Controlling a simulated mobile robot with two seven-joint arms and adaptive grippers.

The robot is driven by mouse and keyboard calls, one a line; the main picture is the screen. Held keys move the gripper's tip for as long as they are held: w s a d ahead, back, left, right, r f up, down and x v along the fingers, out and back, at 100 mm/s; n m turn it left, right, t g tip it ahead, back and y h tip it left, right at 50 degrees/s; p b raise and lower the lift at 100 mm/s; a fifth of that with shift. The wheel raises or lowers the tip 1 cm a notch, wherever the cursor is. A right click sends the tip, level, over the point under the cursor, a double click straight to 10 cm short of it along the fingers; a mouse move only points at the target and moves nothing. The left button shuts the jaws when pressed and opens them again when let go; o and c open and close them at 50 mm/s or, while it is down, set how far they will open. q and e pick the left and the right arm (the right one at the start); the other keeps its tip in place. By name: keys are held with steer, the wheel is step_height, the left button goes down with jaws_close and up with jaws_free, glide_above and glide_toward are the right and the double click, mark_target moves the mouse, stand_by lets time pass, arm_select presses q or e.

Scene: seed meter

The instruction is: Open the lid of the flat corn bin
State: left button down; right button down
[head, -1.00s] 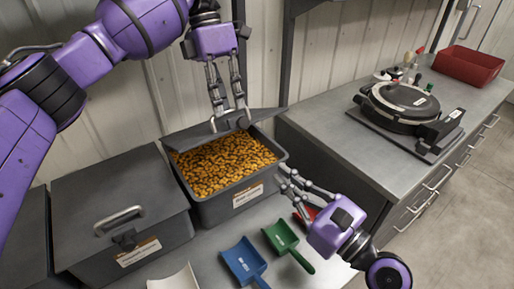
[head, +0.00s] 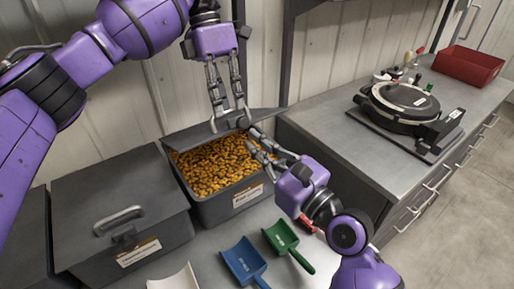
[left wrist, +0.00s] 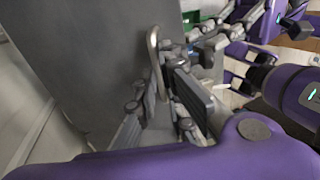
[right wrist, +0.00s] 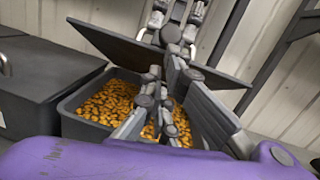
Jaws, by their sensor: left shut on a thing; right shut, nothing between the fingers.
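The flat corn bin (head: 212,212) is a dark grey open box full of orange-yellow corn (head: 212,170). Its grey lid (head: 268,115) is raised and tilted at the bin's back edge, as the right wrist view also shows (right wrist: 112,42). My left gripper (head: 228,123) is above the bin, shut on the lid's metal handle, which shows in the left wrist view (left wrist: 153,55). My right gripper (head: 254,142) is shut and empty over the bin's right side, with its fingertips close to the lid. I cannot tell whether they touch it.
A closed grey bin (head: 110,200) stands to the left. Blue (head: 243,262) and green (head: 283,238) scoops and a white one (head: 175,279) lie in front. The counter (head: 330,130) at right carries a round black device (head: 402,100) and a red tray (head: 470,65).

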arm_select(q)
steer(key=shift+w+a+f, duration=0.1)
steer(key=shift+a+f, duration=0.1)
steer(key=shift+f, duration=0.05)
steer(key=c, duration=1.9)
jaws_free()
steer(key=shift+o, duration=0.2)
arm_select(e)
steer(key=shift+w+a+r, duration=0.3)
steer(key=shift+w+r, duration=0.15)
steer(key=shift+r, duration=0.3)
arm_select(q)
steer(key=shift+w+r, duration=0.1)
steer(key=shift+r, duration=0.15)
